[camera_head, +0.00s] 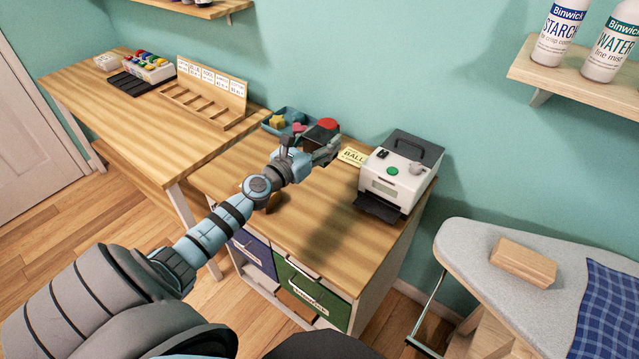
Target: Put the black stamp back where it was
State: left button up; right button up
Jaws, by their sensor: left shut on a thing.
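My left gripper (325,150) reaches over the wooden cabinet top, near its back edge, and is shut. A small dark block (318,134), which looks like the black stamp, is at its fingers; the fingers hide much of it. A round red thing (328,124) shows just above the block; I cannot tell whether it is part of it or behind it. A blue tray (268,127) with small coloured pieces lies just left of and behind the gripper. My right gripper is not in view.
On the left table are a wooden rack (215,92) and a holder of coloured items (148,66). An ironing board (465,240) is at right.

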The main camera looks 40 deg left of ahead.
pick_arm(q)
notch_tip(320, 180, down, 14)
jog(key=b, duration=1.1)
jog(key=shift+r, duration=0.15)
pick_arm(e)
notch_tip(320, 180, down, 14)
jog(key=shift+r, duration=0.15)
pick_arm(q)
jog(key=o, duration=1.2)
